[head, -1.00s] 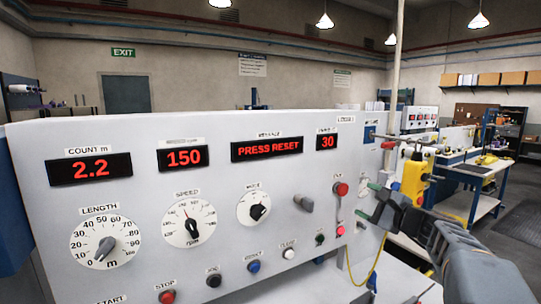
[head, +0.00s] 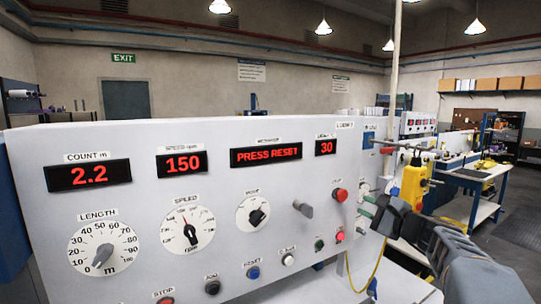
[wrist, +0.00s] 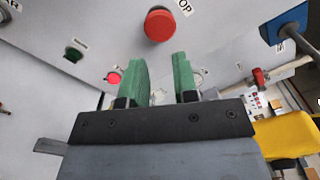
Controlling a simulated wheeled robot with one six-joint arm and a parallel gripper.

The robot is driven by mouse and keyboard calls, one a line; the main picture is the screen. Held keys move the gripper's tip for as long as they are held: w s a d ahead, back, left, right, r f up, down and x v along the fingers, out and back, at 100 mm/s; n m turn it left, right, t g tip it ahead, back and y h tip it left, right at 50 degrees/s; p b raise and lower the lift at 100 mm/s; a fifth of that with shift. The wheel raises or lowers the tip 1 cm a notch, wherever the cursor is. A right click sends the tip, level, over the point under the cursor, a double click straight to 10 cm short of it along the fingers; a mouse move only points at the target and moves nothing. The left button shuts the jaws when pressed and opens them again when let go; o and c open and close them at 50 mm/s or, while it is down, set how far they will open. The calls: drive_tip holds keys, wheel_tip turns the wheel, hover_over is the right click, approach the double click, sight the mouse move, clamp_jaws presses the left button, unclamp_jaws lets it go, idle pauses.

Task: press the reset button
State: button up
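The reset button appears to be the small blue button (head: 253,273) in the bottom row of the grey control panel (head: 120,200), under a small label that is hard to read. The message display (head: 266,154) reads PRESS RESET in red. My gripper (head: 368,212) is at the panel's right end, well to the right of the blue button. In the wrist view its two green fingers (wrist: 162,80) stand apart with nothing between them. The blue button is not seen in the wrist view.
A black button (head: 212,287) and a white button (head: 288,260) flank the blue one. A red mushroom button (head: 339,195) is near my gripper and also shows in the wrist view (wrist: 159,24). A knob (head: 303,209) sticks out. A yellow pendant box (head: 414,185) hangs at right.

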clamp_jaws()
idle(0.4)
drive_tip(key=shift+a, duration=0.1)
idle(0.6)
